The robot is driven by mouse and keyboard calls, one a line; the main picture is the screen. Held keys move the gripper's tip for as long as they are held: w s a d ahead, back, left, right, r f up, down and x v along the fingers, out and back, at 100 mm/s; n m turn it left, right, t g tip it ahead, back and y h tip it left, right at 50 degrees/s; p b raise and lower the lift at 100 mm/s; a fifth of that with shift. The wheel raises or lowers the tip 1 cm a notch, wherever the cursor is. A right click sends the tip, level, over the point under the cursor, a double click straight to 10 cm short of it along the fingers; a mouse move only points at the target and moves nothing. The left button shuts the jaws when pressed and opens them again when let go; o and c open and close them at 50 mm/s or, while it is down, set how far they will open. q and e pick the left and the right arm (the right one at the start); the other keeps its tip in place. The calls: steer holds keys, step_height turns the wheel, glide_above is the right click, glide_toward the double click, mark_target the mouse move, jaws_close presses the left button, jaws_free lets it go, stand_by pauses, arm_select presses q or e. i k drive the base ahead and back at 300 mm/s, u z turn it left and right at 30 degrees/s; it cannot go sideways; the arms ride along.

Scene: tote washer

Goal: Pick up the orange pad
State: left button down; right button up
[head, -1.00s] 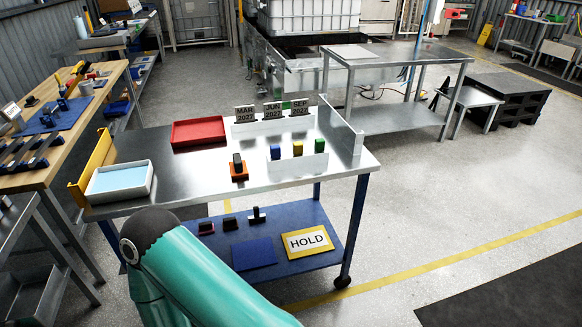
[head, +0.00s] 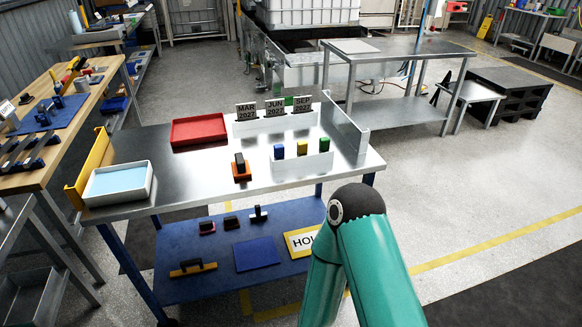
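An orange pad (head: 241,179) lies on the steel tabletop of the cart (head: 200,183), near the middle of its front edge. A dark upright block (head: 239,161) stands on or against it; I cannot tell whether they are joined. Neither of my grippers is in view. Only a teal arm of mine shows, bent at the lower right in front of the cart. It hides part of the lower shelf and does not touch the pad.
A red tray (head: 199,131), a white tray with a blue inside (head: 118,184) and a white rack (head: 302,166) with blue, yellow and green blocks surround the pad. Date signs stand behind. The blue lower shelf (head: 185,238) holds several dark tools and a HOLD sign (head: 300,242).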

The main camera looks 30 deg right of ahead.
mark_target(241, 169)
steer(key=u, duration=0.4)
steer(key=i, duration=0.2)
steer(key=z, duration=1.85)
steer(key=k, duration=0.45)
steer(key=u, duration=0.05)
steer(key=i, duration=0.15)
steer(key=u, duration=0.55)
steer(key=k, duration=0.65)
steer(key=u, duration=0.5)
steer(key=i, duration=1.55)
steer(key=u, duration=0.3)
